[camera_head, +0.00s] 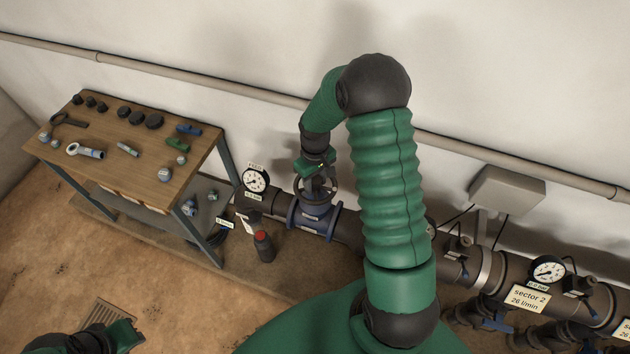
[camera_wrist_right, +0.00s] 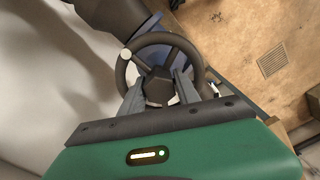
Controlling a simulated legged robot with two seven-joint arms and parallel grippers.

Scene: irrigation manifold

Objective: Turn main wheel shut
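The main wheel (camera_head: 299,189) is a dark handwheel on top of a blue valve body (camera_head: 314,222) in the large pipe. In the right wrist view the wheel (camera_wrist_right: 160,38) shows its round rim, a pale knob (camera_wrist_right: 126,54) at upper left and a dark hub (camera_wrist_right: 158,88). My right gripper (camera_head: 319,178) is over the wheel from above. In the wrist view its two fingers (camera_wrist_right: 160,84) are apart, one on each side of the hub; contact is unclear. My left gripper (camera_head: 122,335) shows only partly at the bottom left, away from the wheel; its fingers are not clear.
A wooden workbench (camera_head: 137,150) with several fittings and tools stands at the left. A pressure gauge (camera_head: 256,180) sits left of the valve, and a dark bottle with a red cap (camera_head: 263,246) stands before it. A second gauge (camera_head: 547,271) and smaller valves are at the right.

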